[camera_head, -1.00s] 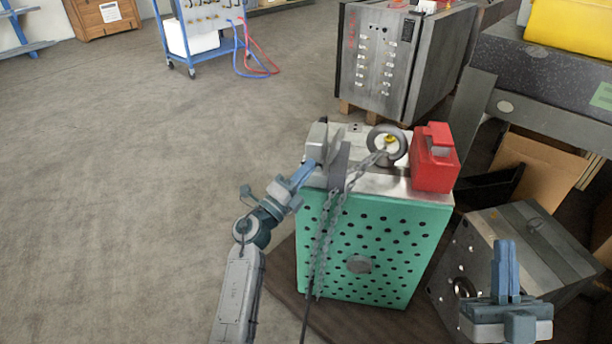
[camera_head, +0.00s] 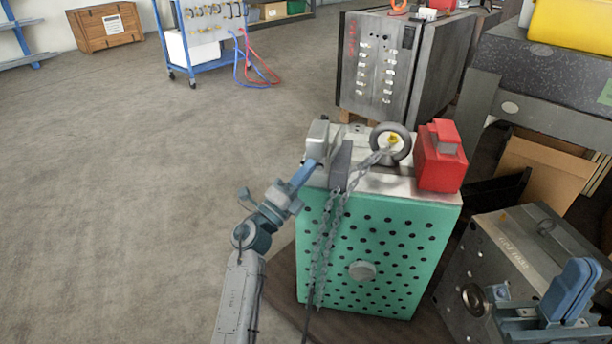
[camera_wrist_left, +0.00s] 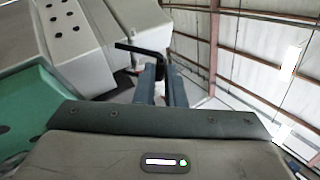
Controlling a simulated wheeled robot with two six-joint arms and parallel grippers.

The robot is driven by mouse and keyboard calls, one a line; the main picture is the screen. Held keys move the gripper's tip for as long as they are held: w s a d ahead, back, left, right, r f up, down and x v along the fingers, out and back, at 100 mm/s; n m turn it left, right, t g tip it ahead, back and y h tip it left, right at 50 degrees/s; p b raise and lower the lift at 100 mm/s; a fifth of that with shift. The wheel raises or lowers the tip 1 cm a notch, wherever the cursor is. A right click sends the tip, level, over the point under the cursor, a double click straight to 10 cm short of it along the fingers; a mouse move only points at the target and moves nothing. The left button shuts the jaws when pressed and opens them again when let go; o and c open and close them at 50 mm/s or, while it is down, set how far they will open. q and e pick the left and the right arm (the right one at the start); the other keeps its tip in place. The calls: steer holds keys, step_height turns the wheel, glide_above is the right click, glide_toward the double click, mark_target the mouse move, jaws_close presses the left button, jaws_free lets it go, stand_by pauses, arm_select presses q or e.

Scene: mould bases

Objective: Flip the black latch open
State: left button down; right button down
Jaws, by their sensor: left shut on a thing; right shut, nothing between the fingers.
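The black latch (camera_wrist_left: 143,50) shows in the left wrist view as a thin bent black bar. It reaches between the blue fingertips of my left gripper (camera_wrist_left: 160,76), which are shut on it. In the head view my left gripper (camera_head: 311,168) is at the upper left edge of the green-fronted mould base (camera_head: 385,245), beside a grey block (camera_head: 317,140); the latch is too small or hidden to make out there. My right gripper (camera_head: 577,288) is shut and empty at the lower right, in front of a grey steel mould block (camera_head: 510,255).
A dark upright plate (camera_head: 340,165), a hanging chain (camera_head: 322,240), a lifting ring (camera_head: 391,143) and a red block (camera_head: 440,158) are on the green mould base. A larger grey mould (camera_head: 380,70) stands behind. The floor (camera_head: 130,180) at left is clear.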

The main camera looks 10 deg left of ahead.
arm_select(q)
steer(key=shift+f+b, duration=0.1)
steer(key=shift+b, duration=0.2)
stand_by(0.4)
steer(key=c, duration=1.5)
jaws_free()
steer(key=shift+s, duration=0.1)
steer(key=v, duration=1)
steer(key=shift+s+a+f, duration=0.15)
steer(key=shift+a+f, duration=0.1)
steer(key=shift+f, duration=0.05)
